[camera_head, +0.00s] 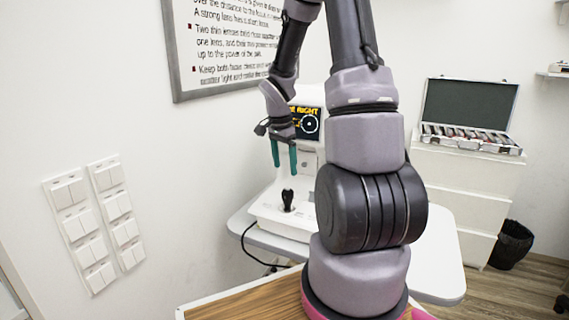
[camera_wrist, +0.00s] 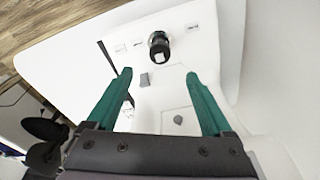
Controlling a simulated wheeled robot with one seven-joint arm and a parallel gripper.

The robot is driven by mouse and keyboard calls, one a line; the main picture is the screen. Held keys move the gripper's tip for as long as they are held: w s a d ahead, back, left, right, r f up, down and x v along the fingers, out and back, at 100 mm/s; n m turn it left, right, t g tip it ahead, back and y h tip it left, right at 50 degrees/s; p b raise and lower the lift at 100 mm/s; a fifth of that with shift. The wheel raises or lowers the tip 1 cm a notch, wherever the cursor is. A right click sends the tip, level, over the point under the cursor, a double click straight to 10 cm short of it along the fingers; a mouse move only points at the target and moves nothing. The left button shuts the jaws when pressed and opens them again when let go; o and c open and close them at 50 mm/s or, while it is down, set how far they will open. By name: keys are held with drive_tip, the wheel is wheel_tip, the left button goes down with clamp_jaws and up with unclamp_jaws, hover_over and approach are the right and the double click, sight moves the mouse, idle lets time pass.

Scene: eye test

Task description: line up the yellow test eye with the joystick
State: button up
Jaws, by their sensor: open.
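The black joystick (camera_head: 288,200) stands upright on the white base of the eye-test machine (camera_head: 268,214). In the wrist view the joystick (camera_wrist: 160,45) shows from above, beyond my fingertips and roughly centred between them. My gripper (camera_head: 285,170) has green fingers and hangs above the joystick, apart from it. In the wrist view my gripper (camera_wrist: 159,75) is open with nothing between its fingers. The machine's screen (camera_head: 308,122) shows yellow lettering ending in "RIGHT" and a white ring. My arm and gripper partly cover the screen, and I cannot make out a yellow eye on it.
The machine stands on a white table (camera_head: 440,262). A wooden surface (camera_head: 235,303) is in front. An open lens case (camera_head: 468,115) sits on white drawers (camera_head: 455,185) at right, beside a black bin (camera_head: 511,245). Light switches (camera_head: 80,225) and a framed text poster (camera_head: 225,45) are on the wall.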

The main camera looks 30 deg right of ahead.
sight(289, 188)
drive_tip(key=f, duration=0.3)
drive_tip(key=d+f, duration=0.1)
drive_tip(key=f, duration=0.6)
drive_tip(key=shift+w+d+f, duration=0.15)
drive_tip(key=shift+w+f, duration=0.05)
drive_tip(key=shift+f, duration=0.2)
clamp_jaws()
drive_tip(key=shift+s+d, duration=0.1)
drive_tip(key=shift+d, duration=0.1)
drive_tip(key=shift+s+d, duration=0.25)
drive_tip(key=shift+d, duration=0.3)
drive_tip(key=shift+s+d, duration=0.2)
drive_tip(key=shift+d, duration=0.3)
drive_tip(key=shift+r, duration=0.1)
